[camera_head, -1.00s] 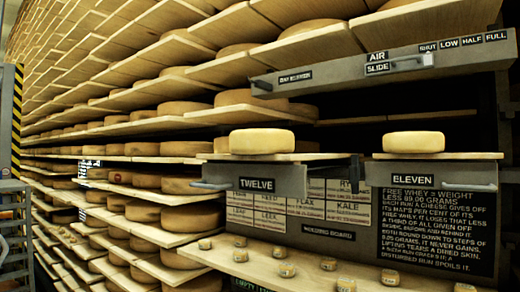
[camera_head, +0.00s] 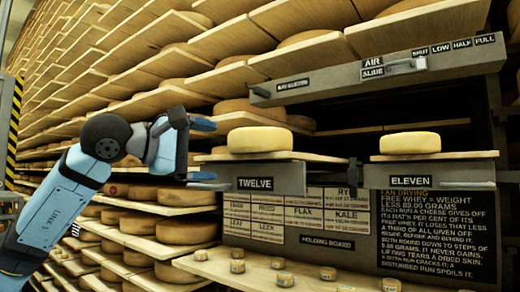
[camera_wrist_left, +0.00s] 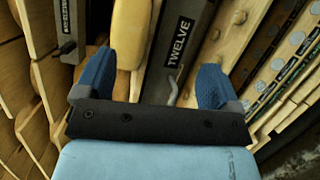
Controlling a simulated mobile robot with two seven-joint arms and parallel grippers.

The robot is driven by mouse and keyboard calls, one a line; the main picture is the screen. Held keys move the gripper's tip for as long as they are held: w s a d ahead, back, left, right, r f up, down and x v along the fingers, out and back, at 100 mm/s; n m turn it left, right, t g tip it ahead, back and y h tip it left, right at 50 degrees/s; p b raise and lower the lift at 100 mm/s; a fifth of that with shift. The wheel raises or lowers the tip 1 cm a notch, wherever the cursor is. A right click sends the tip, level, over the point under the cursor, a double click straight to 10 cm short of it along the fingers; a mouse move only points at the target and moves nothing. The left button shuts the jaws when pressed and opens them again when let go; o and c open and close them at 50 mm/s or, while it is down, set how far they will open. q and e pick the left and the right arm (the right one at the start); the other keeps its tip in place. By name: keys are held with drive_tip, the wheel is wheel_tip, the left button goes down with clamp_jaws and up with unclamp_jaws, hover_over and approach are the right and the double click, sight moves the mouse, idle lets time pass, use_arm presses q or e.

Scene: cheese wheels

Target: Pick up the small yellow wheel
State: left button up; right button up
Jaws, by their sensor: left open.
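A pale yellow cheese wheel (camera_head: 260,139) lies flat on the board above the TWELVE label. A second, smaller-looking yellow wheel (camera_head: 410,143) lies on the board above the ELEVEN label. My left gripper (camera_head: 204,150) is open and empty, just left of the TWELVE wheel, one finger above the other. In the left wrist view, the blue fingers of the left gripper (camera_wrist_left: 155,75) are wide apart. A yellow wheel (camera_wrist_left: 132,32) shows ahead between them, nearer the left finger, beside the TWELVE label. No contact shows. My right gripper is not in view.
The TWELVE drawer front (camera_head: 270,181) has a handle close to my lower finger. A long grey AIR SLIDE bar (camera_head: 340,77) crosses above the wheels. Racks of larger wheels fill the left. Several small pieces stand on a lower shelf (camera_head: 262,270).

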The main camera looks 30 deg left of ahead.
sight(236, 138)
use_arm(q)
drive_tip(key=s+a+r+t+y, duration=0.2)
drive_tip(key=a+r, duration=0.1)
drive_tip(key=p+x, duration=0.2)
drive_tip(key=x, duration=0.6)
drive_tip(key=shift+f, duration=0.1)
drive_tip(key=x, duration=0.1)
drive_tip(key=p+x, duration=0.1)
drive_tip(key=x, duration=0.1)
drive_tip(key=p+x, duration=0.1)
drive_tip(key=x, duration=0.1)
drive_tip(key=shift+w+a, duration=0.25)
drive_tip(key=shift+a, duration=0.1)
drive_tip(key=shift+w, duration=0.15)
drive_tip(key=c, duration=1.5)
drive_tip(key=shift+c, duration=0.7)
